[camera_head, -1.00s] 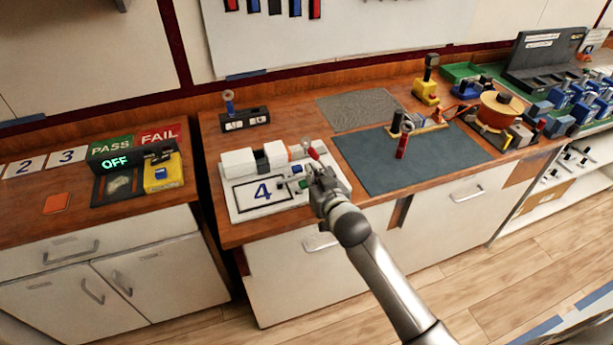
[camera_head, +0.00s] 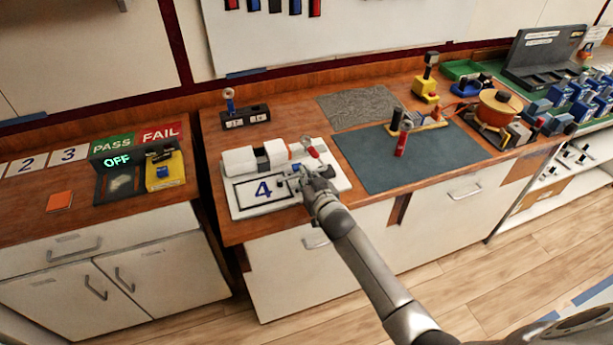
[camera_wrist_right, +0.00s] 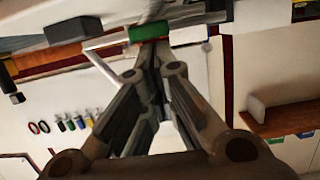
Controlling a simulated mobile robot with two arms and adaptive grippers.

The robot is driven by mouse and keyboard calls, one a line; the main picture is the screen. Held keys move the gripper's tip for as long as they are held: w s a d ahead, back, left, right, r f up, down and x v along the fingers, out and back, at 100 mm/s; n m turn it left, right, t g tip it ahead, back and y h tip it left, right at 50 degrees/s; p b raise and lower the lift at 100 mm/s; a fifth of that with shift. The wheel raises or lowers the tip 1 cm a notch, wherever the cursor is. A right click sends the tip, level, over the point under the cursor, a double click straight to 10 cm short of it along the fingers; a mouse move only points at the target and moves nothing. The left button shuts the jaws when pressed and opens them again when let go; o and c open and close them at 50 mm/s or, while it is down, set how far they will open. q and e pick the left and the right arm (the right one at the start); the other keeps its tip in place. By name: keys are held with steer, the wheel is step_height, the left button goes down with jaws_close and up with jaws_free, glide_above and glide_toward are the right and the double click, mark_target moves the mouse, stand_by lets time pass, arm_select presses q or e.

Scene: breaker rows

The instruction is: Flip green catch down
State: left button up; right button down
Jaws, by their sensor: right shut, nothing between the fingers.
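The green catch (camera_wrist_right: 150,32) shows in the right wrist view, right at the tips of my right gripper (camera_wrist_right: 156,46). The fingers are shut with nothing between them, and their tips appear to touch the catch or lie very close to it. In the head view my right gripper (camera_head: 298,180) is over the right part of the white board (camera_head: 243,209) marked 4, and it hides the catch there. A white and dark cylindrical unit (camera_head: 240,160) and a red-tipped lever (camera_head: 313,152) are behind the gripper. My left gripper is not in view.
A blue-grey mat (camera_head: 380,165) lies right of the board, with a red-handled tool (camera_head: 402,143) on it. A black block (camera_head: 245,118) with a blue-topped post stands behind the board. A side counter with an OFF display (camera_head: 117,160) is at the left.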

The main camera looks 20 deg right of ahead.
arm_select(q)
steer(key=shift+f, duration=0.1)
arm_select(e)
steer(key=shift+f, duration=0.1)
steer(key=shift+a+f+b, duration=0.6)
steer(key=shift+f+b, duration=0.05)
steer(key=shift+b, duration=0.15)
steer(key=shift+a+f, duration=0.2)
steer(key=shift+a, duration=0.2)
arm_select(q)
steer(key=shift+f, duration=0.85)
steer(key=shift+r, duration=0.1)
arm_select(e)
steer(key=shift+d+r, duration=0.1)
step_height(320, 180, up, 4)
steer(key=p, duration=0.3)
steer(key=shift+w, duration=0.1)
steer(key=shift+s, duration=0.4)
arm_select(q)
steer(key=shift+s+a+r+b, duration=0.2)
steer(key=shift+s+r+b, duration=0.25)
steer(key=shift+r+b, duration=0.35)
arm_select(e)
steer(key=v, duration=0.9)
steer(key=shift+s, duration=0.25)
